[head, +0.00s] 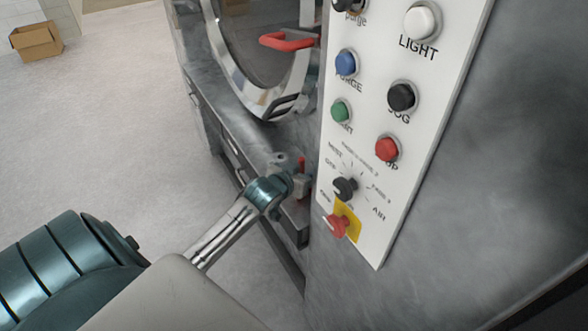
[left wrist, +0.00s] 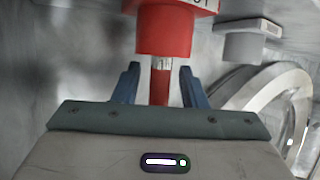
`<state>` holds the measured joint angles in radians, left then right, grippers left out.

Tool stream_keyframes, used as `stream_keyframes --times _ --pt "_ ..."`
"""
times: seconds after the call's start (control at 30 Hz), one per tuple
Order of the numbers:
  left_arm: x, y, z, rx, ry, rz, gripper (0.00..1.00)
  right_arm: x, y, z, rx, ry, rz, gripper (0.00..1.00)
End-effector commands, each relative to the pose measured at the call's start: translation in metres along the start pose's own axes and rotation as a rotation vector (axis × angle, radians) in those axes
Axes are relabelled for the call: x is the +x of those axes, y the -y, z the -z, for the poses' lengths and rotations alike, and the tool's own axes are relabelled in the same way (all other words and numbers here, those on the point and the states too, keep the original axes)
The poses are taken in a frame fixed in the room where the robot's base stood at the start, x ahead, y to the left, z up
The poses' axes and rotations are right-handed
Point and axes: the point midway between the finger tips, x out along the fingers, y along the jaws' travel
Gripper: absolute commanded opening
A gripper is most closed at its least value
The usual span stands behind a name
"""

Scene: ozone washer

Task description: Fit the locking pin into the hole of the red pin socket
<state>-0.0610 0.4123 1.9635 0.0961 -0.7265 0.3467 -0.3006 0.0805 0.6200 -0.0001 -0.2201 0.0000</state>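The red pin socket (left wrist: 165,28) is a wide red cylinder at the top of the left wrist view. Directly below it is the locking pin (left wrist: 160,84), a narrower red shaft with a short pale metal section at its upper end, against the socket's underside. I cannot tell how deep the pin sits. My left gripper (left wrist: 159,70) has its blue fingers apart on both sides of the pin, with gaps visible on each side. In the head view my left gripper (head: 298,184) is beside a small red part (head: 302,164), partly hiding this area. My right gripper is not in view.
A control panel (head: 365,190) with several buttons is close to the right of my left gripper. A round door (head: 262,60) with a red handle (head: 287,40) is above it. A grey cylindrical fitting (left wrist: 243,46) is right of the socket. Open floor (head: 110,130) lies left.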

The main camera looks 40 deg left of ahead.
Motion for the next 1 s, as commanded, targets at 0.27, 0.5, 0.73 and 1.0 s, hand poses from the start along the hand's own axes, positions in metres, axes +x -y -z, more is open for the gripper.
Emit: stream_keyframes --times 0.27,0.5,0.73,1.0 --pt "-0.054 0.0 -0.003 0.007 0.001 -0.002 0.39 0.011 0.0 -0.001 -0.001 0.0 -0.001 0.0" --pt "-0.098 0.0 -0.002 0.005 0.001 -0.001 0.39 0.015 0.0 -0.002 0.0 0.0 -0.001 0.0" --pt "-0.114 -0.001 -0.001 0.0 0.0 -0.001 0.39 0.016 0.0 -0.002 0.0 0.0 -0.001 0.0" --pt "-0.114 0.0 0.0 -0.001 0.0 -0.001 0.39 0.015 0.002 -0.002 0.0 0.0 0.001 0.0"
